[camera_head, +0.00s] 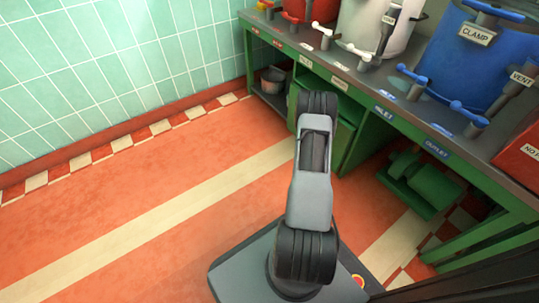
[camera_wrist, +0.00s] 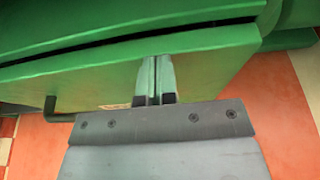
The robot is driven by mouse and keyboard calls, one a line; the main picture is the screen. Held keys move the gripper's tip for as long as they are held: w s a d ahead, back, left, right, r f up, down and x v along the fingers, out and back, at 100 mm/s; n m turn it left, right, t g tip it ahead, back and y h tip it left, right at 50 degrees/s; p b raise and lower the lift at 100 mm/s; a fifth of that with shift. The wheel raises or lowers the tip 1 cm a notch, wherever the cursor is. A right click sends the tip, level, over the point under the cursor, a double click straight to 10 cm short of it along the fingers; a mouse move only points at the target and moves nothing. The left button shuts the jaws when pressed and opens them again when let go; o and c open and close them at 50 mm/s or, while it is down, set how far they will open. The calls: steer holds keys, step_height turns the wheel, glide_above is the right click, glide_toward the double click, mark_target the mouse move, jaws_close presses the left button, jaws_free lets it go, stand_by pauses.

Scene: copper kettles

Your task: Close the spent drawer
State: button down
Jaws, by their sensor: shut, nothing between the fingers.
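A green drawer front (camera_wrist: 200,68) spans the wrist view, with a dark gap along its top edge under another green panel. A dark bar handle (camera_wrist: 50,108) shows at its lower left, and part of a pale label shows beside my gripper. My gripper (camera_wrist: 157,64) is shut and empty, its fingertips overlapping the drawer front in the picture. Whether they touch it I cannot tell. In the head view my arm hides the gripper, and green cabinetry (camera_head: 347,125) shows beside the arm under the bench. I cannot read which drawer is the spent one.
A long bench (camera_head: 345,62) carries a red kettle, a white kettle (camera_head: 378,25) and a blue kettle (camera_head: 470,60) with taps along its edge. A grey bucket (camera_head: 273,79) and a green machine (camera_head: 425,185) stand below it. The orange floor (camera_head: 150,200) at left is clear.

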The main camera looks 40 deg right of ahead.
steer(key=f+p+v, duration=0.1)
steer(key=p+v, duration=0.4)
steer(key=v, duration=0.9)
steer(key=shift+f, duration=0.15)
steer(key=s+a+r+m+g+y+p, duration=0.1)
steer(key=a+r+m+p, duration=0.3)
steer(key=r, duration=0.6)
steer(key=a+r+m+g+y+p, duration=0.15)
steer(key=a+r+p, duration=0.35)
steer(key=r, duration=0.6)
steer(key=s+a+r+m+y+p, duration=0.1)
steer(key=a+r+m+p, duration=0.25)
steer(key=r+p, duration=0.45)
steer(key=s+a+r+m+t+y+p, duration=0.2)
steer(key=s+a+r+m+y+p, duration=0.1)
steer(key=a+r+p, duration=0.3)
steer(key=s+a+r+m+t+y+p, duration=0.2)
steer(key=a+r+p, duration=0.4)
steer(key=a+r, duration=0.5)
steer(key=s+a+r+m+t+y+p, duration=0.2)
steer(key=s+a+r+y+p, duration=0.3)
steer(key=r, duration=1)
steer(key=a+m+y+p, duration=0.1)
steer(key=a, duration=0.2)
steer(key=shift+s+a+r+m+p, duration=0.15)
steer(key=shift+a+r+m+p, duration=0.15)
steer(key=shift+a+m, duration=0.1)
